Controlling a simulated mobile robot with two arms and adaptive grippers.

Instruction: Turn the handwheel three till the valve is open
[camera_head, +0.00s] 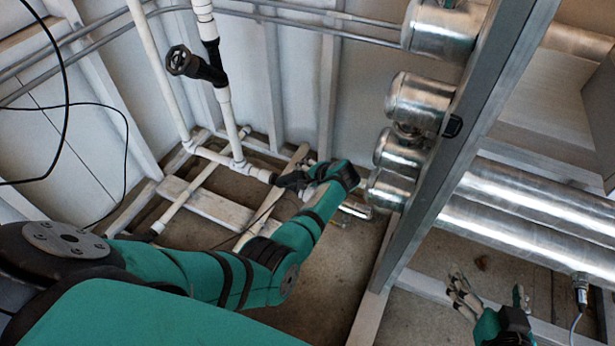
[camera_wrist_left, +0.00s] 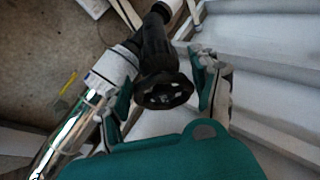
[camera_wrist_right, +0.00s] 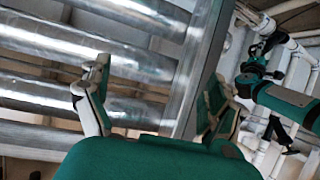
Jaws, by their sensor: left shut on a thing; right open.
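A black valve (camera_head: 291,180) sits low on the white pipework in the head view, partly hidden by my left gripper (camera_head: 314,178). The left wrist view shows its round handwheel (camera_wrist_left: 164,92) between the fingers of my left gripper (camera_wrist_left: 164,84), which is shut on it. I cannot read a number on the wheel. Another black handwheel (camera_head: 180,60) is on an upright white pipe at upper left, apart from my grippers. My right gripper (camera_head: 492,299) is open and empty at lower right; its spread fingers (camera_wrist_right: 158,96) show in the right wrist view.
A grey metal post (camera_head: 462,150) stands between my two grippers. Shiny metal cylinders (camera_head: 418,102) are beside it, and large metal pipes (camera_head: 530,190) run right of it. A black cable (camera_head: 125,140) hangs at left. Bare floor (camera_head: 330,275) lies below my left arm.

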